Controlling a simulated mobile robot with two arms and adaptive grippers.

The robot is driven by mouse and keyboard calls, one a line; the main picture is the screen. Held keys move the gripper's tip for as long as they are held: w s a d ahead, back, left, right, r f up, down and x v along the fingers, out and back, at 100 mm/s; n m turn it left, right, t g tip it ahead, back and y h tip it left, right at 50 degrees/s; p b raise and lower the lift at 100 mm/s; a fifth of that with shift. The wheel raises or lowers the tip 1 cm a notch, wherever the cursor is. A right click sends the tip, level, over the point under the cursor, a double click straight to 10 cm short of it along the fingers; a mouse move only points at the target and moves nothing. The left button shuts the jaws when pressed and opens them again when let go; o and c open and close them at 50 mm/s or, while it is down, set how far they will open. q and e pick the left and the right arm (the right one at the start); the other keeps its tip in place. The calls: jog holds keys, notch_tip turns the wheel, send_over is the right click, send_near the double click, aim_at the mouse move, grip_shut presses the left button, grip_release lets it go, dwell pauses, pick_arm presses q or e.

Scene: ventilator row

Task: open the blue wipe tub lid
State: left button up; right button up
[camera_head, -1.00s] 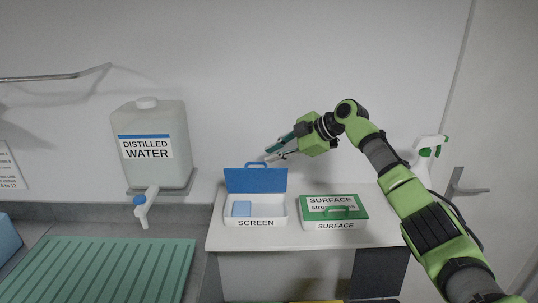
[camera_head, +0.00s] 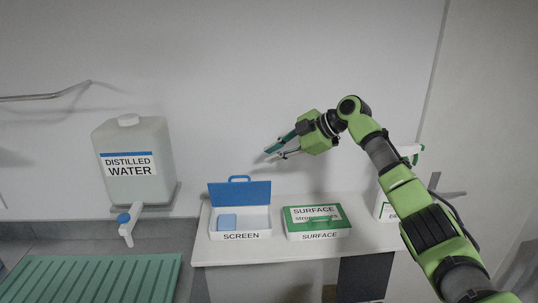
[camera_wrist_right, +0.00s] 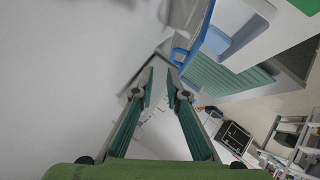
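The blue wipe tub (camera_head: 262,226), labelled SCREEN, sits on the white cabinet top. Its blue lid (camera_head: 240,194) stands up at the back, open, with its handle on top. A light blue wipe pack (camera_head: 227,221) shows inside. My right gripper (camera_head: 275,154) is above and to the right of the lid, apart from it. Its fingers are parted with nothing between them. In the right wrist view the gripper (camera_wrist_right: 161,76) also shows a gap between its tips, and the blue lid's edge (camera_wrist_right: 181,55) is beyond them. My left gripper is not in view.
A closed green-lidded tub (camera_head: 316,220), labelled SURFACE, stands right of the blue one. A distilled water container (camera_head: 130,160) with a tap is at the left, above a green ribbed mat (camera_head: 95,280). A spray bottle (camera_head: 385,208) is partly behind my right arm.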

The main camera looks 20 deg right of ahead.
jog(key=shift+v, duration=0.85)
jog(key=shift+w+p, duration=0.2)
jog(key=shift+p, duration=0.1)
jog(key=shift+r, duration=0.1)
jog(key=v, duration=1.2)
